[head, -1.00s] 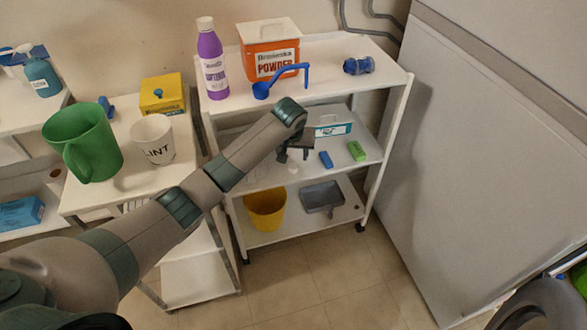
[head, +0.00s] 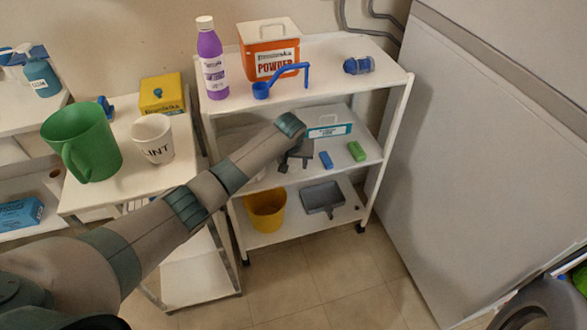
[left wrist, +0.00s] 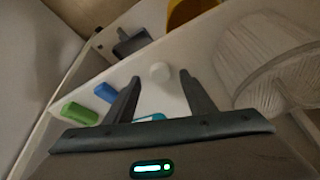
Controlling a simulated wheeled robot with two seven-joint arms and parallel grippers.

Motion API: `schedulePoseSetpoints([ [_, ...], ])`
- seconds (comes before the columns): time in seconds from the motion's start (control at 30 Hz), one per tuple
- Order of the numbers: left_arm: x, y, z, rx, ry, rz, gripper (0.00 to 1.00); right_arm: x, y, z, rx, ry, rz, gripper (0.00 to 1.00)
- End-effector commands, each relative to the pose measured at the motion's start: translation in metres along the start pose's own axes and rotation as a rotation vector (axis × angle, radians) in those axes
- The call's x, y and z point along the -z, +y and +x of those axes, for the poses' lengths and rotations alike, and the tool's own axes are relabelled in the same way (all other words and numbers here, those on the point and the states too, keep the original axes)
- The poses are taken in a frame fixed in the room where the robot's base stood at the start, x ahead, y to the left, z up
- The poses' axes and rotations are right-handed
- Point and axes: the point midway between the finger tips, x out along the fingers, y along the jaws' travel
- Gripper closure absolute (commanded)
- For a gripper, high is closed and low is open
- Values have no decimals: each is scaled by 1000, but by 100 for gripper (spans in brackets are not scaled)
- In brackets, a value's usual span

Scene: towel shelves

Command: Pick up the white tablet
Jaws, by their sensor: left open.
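The white tablet (left wrist: 160,71) lies on the white middle shelf, seen in the left wrist view between and just beyond my fingertips. In the head view it is hidden behind my left gripper. My left gripper (head: 284,168) is over the middle shelf, pointing down at it; in the left wrist view (left wrist: 160,77) its two fingers are apart with nothing held between them. A blue block (head: 326,160) and a green block (head: 357,151) lie to the right of the gripper. My right gripper is not in view.
A ribbed clear container (left wrist: 270,60) stands close beside one finger. A white and teal box (head: 330,131) is behind the blocks. The top shelf (head: 330,85) is above.

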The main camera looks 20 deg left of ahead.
Motion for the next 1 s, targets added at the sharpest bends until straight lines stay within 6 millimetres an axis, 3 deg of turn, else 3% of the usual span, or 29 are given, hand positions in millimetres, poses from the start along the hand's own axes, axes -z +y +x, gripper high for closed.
schedulePoseSetpoints([
  [0.23,-2,0,24,0,-2,1,50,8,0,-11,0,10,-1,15],
  [0.73,-1,0,25,0,0,0,50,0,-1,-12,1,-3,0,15],
  [0.77,-1,0,25,0,0,0,53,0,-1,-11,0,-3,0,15],
  [0.93,-1,0,25,0,0,0,93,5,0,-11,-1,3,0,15],
  [1.0,-1,0,25,0,0,0,94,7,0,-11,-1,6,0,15],
])
